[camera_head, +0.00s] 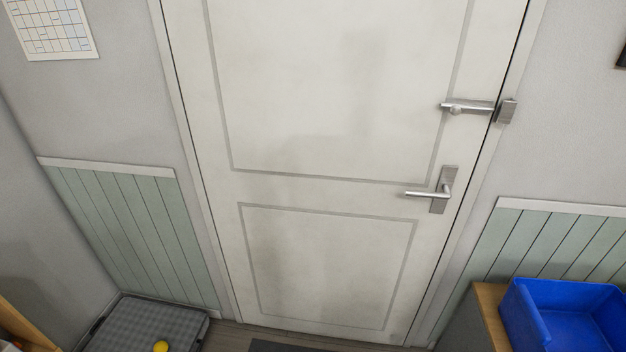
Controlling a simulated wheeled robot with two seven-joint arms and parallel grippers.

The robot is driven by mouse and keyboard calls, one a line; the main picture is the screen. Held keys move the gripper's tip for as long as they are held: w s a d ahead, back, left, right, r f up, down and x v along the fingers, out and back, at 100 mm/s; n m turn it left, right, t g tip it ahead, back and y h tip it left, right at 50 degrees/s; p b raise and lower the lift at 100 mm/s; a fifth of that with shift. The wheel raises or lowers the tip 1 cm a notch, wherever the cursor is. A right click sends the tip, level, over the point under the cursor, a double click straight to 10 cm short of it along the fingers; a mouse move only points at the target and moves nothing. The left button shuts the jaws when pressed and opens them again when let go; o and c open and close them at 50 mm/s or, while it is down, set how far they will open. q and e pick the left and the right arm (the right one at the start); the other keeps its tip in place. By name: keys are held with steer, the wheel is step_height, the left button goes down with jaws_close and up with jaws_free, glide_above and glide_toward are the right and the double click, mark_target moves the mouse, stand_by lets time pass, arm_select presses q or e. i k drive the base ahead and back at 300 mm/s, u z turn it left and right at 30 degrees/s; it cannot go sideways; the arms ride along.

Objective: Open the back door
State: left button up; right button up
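The back door (330,110) is a white panelled door, shut in its frame, straight ahead in the head view. A silver lever handle (430,194) sits on its right side, with the lever level and pointing left from an upright plate. Above it, a silver bolt latch (466,108) with a round knob lies across the door's right edge. Its end reaches the metal keeper (506,111) on the frame. Neither of my grippers is in view.
A blue bin (545,325) stands on a wooden-topped cabinet (491,312) at the lower right, beside the door. A dark mat (285,347) lies before the door.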

mark_target(311, 123)
steer(key=u, duration=0.45)
steer(key=i, duration=0.35)
steer(key=z, duration=2.5)
